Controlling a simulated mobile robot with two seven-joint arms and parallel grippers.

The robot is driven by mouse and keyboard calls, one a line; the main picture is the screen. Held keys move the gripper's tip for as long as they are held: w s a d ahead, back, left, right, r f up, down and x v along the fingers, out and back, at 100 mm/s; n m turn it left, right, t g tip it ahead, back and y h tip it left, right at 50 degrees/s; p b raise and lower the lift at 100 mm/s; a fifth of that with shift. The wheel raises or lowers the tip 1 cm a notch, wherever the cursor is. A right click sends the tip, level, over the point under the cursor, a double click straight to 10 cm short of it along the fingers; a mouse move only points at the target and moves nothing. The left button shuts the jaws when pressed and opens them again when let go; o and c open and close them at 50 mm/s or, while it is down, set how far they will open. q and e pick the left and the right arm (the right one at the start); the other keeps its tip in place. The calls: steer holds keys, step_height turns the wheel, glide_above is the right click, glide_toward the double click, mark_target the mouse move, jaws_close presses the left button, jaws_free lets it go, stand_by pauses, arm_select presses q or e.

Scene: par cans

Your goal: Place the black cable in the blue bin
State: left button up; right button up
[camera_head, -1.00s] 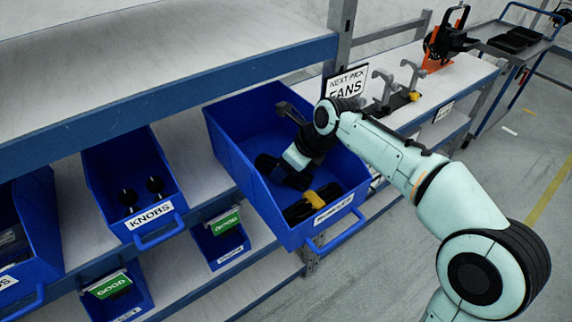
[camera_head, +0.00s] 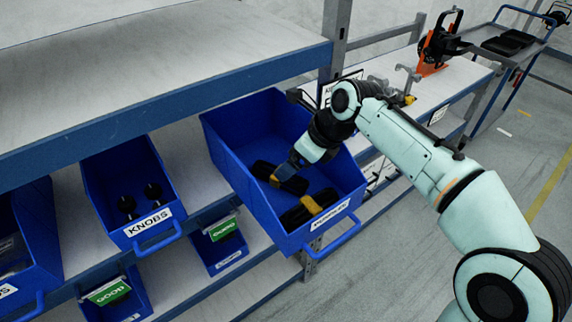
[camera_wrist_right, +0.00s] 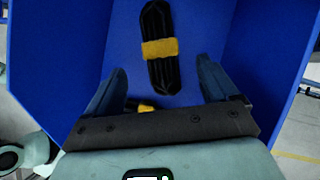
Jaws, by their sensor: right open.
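Two bundled black cables with yellow bands lie inside the large blue bin (camera_head: 232,163). One cable (camera_head: 263,168) is towards the back and partly hidden by my right gripper (camera_head: 284,178). The other cable (camera_head: 293,217) lies near the labelled front wall. In the right wrist view, one whole cable (camera_wrist_right: 158,72) lies on the bin floor beyond the open fingers (camera_wrist_right: 162,85). A second yellow band (camera_wrist_right: 146,106) shows below, mostly hidden by the gripper. My right gripper is open, with nothing held between its fingers. My left gripper is out of view.
A blue bin of knobs (camera_head: 107,190) stands left on the same shelf. Smaller bins with green cards (camera_head: 222,230) sit below. The upper shelf (camera_head: 150,110) overhangs the back. A workbench (camera_head: 455,75) with an orange fixture (camera_head: 432,57) is beyond, and open floor lies right.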

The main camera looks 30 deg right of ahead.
steer(key=v, duration=0.5)
steer(key=shift+r+p, duration=0.1)
steer(key=shift+p, duration=0.25)
